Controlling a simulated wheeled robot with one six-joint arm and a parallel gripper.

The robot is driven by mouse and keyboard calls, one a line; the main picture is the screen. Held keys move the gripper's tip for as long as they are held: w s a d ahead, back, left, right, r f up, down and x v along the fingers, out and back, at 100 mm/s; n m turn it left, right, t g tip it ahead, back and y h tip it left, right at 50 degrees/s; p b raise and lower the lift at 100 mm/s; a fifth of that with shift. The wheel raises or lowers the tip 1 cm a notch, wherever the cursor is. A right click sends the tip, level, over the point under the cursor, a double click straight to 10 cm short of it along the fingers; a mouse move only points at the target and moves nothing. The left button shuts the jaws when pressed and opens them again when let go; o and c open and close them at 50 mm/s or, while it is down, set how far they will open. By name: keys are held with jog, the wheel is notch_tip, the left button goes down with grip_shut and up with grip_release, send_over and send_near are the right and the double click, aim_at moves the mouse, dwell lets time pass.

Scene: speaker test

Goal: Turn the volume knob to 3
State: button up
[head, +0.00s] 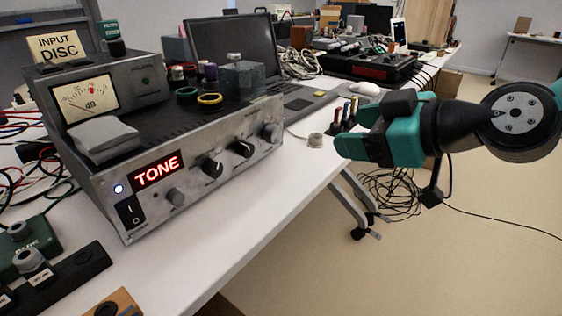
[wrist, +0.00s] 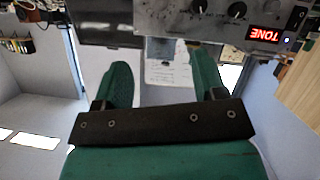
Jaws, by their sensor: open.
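A grey amplifier (head: 190,180) stands on the white table with its front panel facing the lower right. Its red display reads TONE (head: 157,171). Along the panel are a silver knob (head: 175,197), two black knobs (head: 212,167) (head: 242,148) and a grey knob (head: 270,132). I cannot read their labels, so I cannot tell which is the volume knob or its setting. My gripper (head: 346,133) is right of the panel, apart from it. In the wrist view my gripper (wrist: 158,58) is open with nothing held; the amplifier panel (wrist: 210,22) shows upside down beyond it.
An INPUT DISC sign (head: 58,47) and a grey block (head: 105,138) are on the amplifier. A laptop (head: 232,48) stands behind. Floor right of the table is mostly clear.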

jog(key=w+p, duration=0.1)
jog(key=p, duration=0.8)
send_near(277, 135)
jog(key=x, duration=0.9)
jog(key=shift+w, duration=0.1)
jog(key=c, duration=0.9)
